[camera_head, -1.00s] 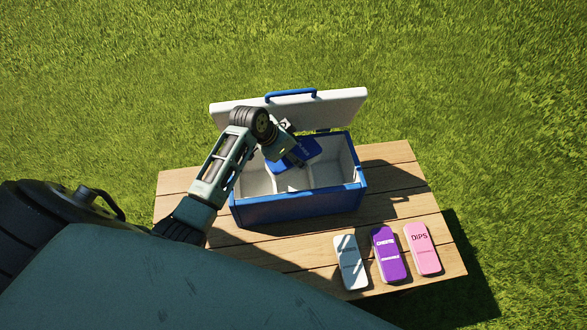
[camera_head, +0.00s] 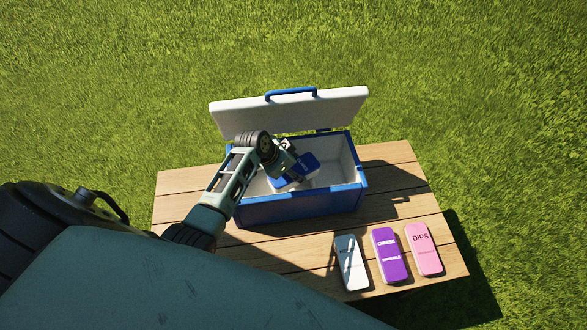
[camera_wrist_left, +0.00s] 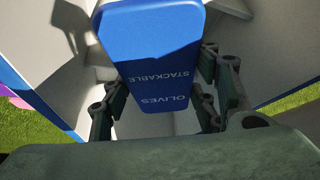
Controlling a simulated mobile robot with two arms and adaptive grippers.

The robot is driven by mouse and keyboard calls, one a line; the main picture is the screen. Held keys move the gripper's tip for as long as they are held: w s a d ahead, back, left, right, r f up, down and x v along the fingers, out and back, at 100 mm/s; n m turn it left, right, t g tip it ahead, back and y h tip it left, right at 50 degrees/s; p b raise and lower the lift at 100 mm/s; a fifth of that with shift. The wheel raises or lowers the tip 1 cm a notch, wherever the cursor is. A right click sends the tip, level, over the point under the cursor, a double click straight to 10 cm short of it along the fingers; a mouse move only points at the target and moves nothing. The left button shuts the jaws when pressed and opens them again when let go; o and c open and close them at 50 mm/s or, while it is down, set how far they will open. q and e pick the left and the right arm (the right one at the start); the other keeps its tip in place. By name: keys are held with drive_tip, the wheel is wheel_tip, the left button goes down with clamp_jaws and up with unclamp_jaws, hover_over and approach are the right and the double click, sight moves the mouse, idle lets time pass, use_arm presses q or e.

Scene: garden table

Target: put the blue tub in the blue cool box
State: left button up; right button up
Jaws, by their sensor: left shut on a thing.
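The blue cool box (camera_head: 300,208) stands on the wooden table with its white lid (camera_head: 292,112) raised at the back. My left gripper (camera_head: 288,178) reaches down into the box and is shut on the blue tub (camera_head: 304,168). The tub is inside the box's walls, in its left and middle part. In the left wrist view the tub (camera_wrist_left: 152,45), lettered "OLIVES STACKABLE", sits between the two fingers (camera_wrist_left: 160,98). I cannot tell whether the tub touches the box floor. My right gripper is not in view.
A white tub (camera_head: 351,262), a purple tub (camera_head: 391,256) and a pink tub (camera_head: 424,250) lie in a row on the table (camera_head: 290,250), at its front right. The right side of the box interior (camera_head: 338,160) looks empty. Grass surrounds the table.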

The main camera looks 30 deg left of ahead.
use_arm(q)
drive_tip(key=shift+f, duration=0.5)
drive_tip(key=o, duration=1.4)
drive_tip(key=shift+r, duration=0.3)
drive_tip(key=p+v, duration=0.2)
drive_tip(key=v, duration=1)
drive_tip(key=shift+r, duration=0.35)
